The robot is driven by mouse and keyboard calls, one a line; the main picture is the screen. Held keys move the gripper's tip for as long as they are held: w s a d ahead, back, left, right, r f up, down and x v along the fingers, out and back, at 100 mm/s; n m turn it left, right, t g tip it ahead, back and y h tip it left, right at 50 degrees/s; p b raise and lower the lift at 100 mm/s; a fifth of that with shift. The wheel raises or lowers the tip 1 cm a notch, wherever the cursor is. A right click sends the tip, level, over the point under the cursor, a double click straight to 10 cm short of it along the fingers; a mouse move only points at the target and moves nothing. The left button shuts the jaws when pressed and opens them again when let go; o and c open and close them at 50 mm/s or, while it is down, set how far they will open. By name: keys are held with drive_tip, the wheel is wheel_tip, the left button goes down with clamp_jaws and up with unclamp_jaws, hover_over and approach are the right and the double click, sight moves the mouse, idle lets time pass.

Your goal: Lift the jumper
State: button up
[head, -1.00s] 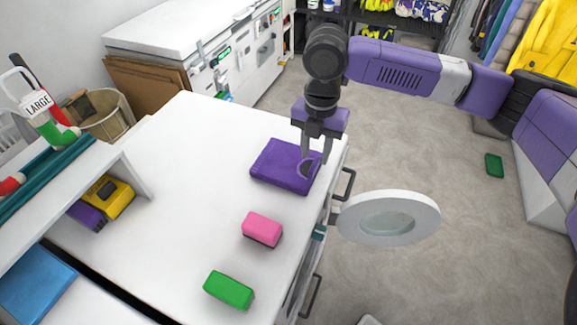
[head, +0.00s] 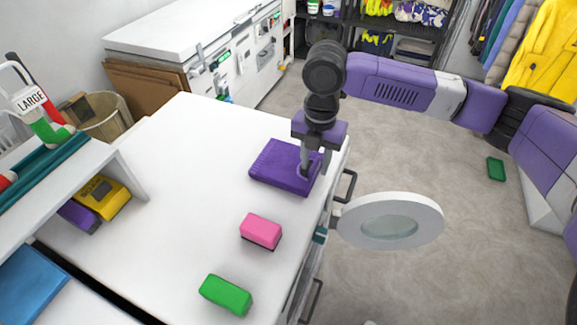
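The jumper is a folded purple cloth (head: 277,166) lying flat on the white table, near its right edge. My gripper (head: 308,172) points down over the right part of the jumper. Its fingertips are at or very near the cloth. The fingers look close together, but whether they pinch any fabric is too small to tell.
A pink block (head: 261,230) and a green block (head: 226,294) lie on the white table (head: 180,200) in front of the jumper. A round magnifier lamp (head: 390,220) juts out at the right edge. A shelf (head: 110,165) stands at the left.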

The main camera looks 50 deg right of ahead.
clamp_jaws()
drive_tip(key=shift+r+p, duration=0.75)
drive_tip(key=shift+r, duration=0.15)
drive_tip(key=shift+r+p, duration=1.35)
drive_tip(key=shift+r, duration=0.3)
